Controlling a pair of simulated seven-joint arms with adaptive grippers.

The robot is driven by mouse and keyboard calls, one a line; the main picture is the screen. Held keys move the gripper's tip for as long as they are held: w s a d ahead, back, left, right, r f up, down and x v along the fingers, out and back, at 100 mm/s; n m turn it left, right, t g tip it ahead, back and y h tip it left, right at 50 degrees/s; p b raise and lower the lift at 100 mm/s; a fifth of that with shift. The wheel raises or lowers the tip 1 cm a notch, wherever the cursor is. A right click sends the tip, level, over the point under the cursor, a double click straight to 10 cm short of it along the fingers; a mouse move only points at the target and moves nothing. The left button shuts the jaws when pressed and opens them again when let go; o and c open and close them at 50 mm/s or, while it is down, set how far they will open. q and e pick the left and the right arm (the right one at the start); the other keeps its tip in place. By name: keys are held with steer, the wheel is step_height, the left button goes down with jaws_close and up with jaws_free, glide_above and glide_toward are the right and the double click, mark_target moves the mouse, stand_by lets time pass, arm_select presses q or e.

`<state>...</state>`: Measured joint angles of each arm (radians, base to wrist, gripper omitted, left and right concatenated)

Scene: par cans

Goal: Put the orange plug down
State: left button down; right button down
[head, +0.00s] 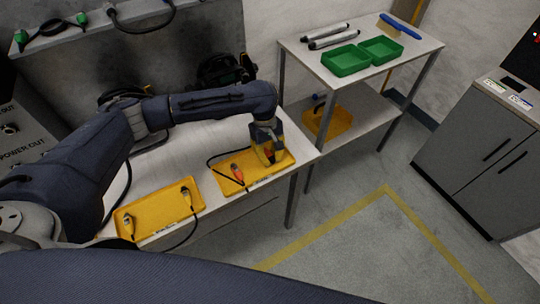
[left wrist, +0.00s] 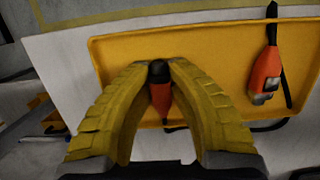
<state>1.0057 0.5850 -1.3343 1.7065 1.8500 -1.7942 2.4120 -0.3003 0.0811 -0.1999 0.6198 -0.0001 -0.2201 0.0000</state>
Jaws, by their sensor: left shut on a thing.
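My left gripper (head: 268,158) is over the right-hand yellow tray (head: 229,187) on the bench. In the left wrist view its yellow fingers (left wrist: 160,75) are shut on an orange plug (left wrist: 161,95) with a black end. I cannot tell whether this plug touches the tray floor. A second orange plug (head: 237,172) with a dark cable lies at the left part of the same tray; it also shows at the right in the left wrist view (left wrist: 266,70). My right gripper is not in view.
A left-hand yellow tray (head: 158,209) holds two yellow plugs (head: 128,222) (head: 187,196). Dark cables loop over the bench edge. A shelf unit at right carries green bins (head: 345,59), grey tubes (head: 328,37) and a blue brush (head: 400,26). The floor in front is free.

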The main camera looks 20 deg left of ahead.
mark_target(267, 150)
arm_select(q)
steer(key=shift+s+f, duration=0.1)
steer(key=shift+f, duration=0.3)
steer(key=c, duration=1.3)
jaws_free()
steer(key=shift+f, duration=0.15)
steer(key=shift+c, duration=0.2)
steer(key=shift+s, duration=0.1)
step_height(267, 150, up, 13)
steer(key=w+a, duration=0.1)
steer(key=w, duration=0.1)
steer(key=shift+a+r, duration=0.2)
steer(key=shift+a, duration=0.15)
steer(key=shift+d, duration=0.1)
